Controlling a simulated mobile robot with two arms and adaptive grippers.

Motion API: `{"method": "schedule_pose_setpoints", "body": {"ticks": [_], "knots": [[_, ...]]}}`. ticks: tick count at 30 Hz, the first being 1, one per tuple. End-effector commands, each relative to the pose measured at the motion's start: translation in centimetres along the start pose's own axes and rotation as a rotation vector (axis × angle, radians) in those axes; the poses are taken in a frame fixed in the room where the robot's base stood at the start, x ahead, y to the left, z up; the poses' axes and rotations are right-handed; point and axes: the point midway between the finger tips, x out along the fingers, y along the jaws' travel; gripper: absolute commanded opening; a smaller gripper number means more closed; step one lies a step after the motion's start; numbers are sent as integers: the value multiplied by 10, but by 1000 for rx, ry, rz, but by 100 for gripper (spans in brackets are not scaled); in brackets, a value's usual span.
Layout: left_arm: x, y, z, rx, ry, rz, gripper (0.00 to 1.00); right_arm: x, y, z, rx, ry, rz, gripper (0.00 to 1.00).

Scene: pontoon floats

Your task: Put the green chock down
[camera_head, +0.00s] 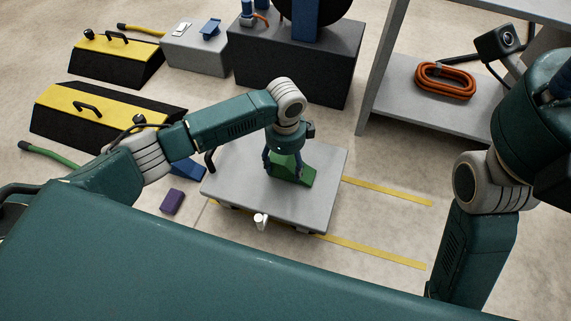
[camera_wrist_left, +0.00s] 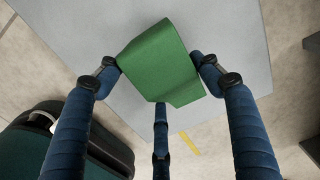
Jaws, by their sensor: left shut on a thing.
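The green chock (camera_head: 297,172) is a wedge-shaped block over the grey platform (camera_head: 235,190) in the head view. My left gripper (camera_head: 283,160) is above it with its blue fingers shut on it. In the left wrist view the chock (camera_wrist_left: 158,62) sits between the fingers, with one finger on each side and a third at the lower edge. The grey platform surface (camera_wrist_left: 95,35) lies behind it. I cannot tell whether the chock's underside touches the platform. My right arm shows at the right of the head view, but its gripper is out of view.
A blue wedge (camera_head: 188,169) and a purple block (camera_head: 172,202) lie on the floor left of the platform. Yellow-and-black ramps (camera_head: 95,108) stand farther left. A dark box (camera_head: 290,70) stands behind. A shelf with an orange coiled hose (camera_head: 445,82) is at right. Yellow floor lines (camera_head: 385,191) run right.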

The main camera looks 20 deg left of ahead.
Motion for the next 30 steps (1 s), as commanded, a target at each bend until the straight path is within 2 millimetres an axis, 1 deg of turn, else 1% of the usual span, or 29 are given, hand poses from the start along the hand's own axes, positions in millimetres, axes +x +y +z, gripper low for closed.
{"method": "schedule_pose_setpoints", "body": {"ticks": [5,6,9,17,20,21,22,24,30], "knots": [[1,0,0,0,1,-1,24,0,0,0,0,-2,1,40],[3,0,0,0,0,1,67,0,0,1,1,-4,2,40],[3,0,0,0,0,1,84,0,0,1,1,-3,2,40],[2,0,0,0,0,0,84,-1,0,1,1,-3,2,40],[-2,-1,0,0,0,-2,84,-1,0,0,1,-2,1,40],[-8,-1,0,0,0,-2,84,5,0,0,0,2,0,40],[-13,-1,0,0,0,-2,84,5,1,1,1,-3,2,40],[-26,-1,0,0,0,-2,84,-2,3,7,5,-40,13,40],[-72,-1,0,0,1,-2,84,-13,7,15,15,-114,42,40]]}}
